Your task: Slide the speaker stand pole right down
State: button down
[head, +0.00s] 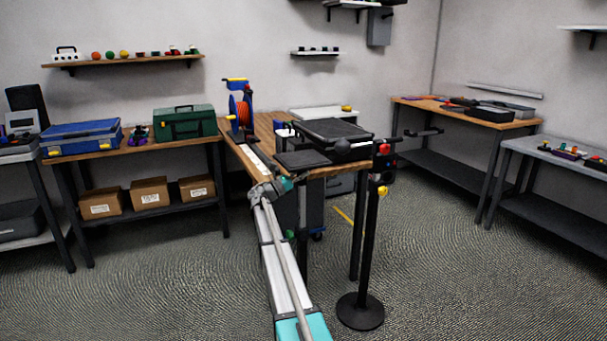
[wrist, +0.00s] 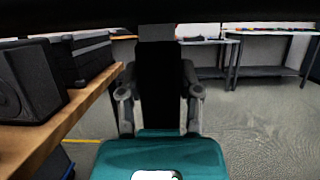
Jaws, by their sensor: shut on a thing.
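The black speaker stand pole (head: 369,240) stands upright on a round black base (head: 361,313), in front of the workbench's near right corner. A red knob (head: 384,149) and a yellow knob (head: 382,190) sit on its upper part. In the wrist view my gripper (wrist: 158,93) has its two fingers on either side of a black upright piece, which I take to be the pole. The jaws are shut on it. In the head view my fingertips are hard to make out against the dark things near the bench corner.
The workbench (wrist: 88,104) runs close along the left in the wrist view, with a black speaker (wrist: 28,82) and black case (wrist: 85,60) on it. More benches (head: 510,127) line the right wall. The floor (head: 450,270) right of the stand is clear.

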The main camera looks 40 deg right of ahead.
notch_tip(320, 180, down, 16)
jog(key=b, duration=1.5)
jog(key=shift+s+a+r, duration=0.1)
jog(key=shift+r, duration=0.05)
jog(key=shift+s, duration=0.1)
jog(key=shift+c, duration=1.4)
grip_release()
jog(key=shift+w, duration=0.2)
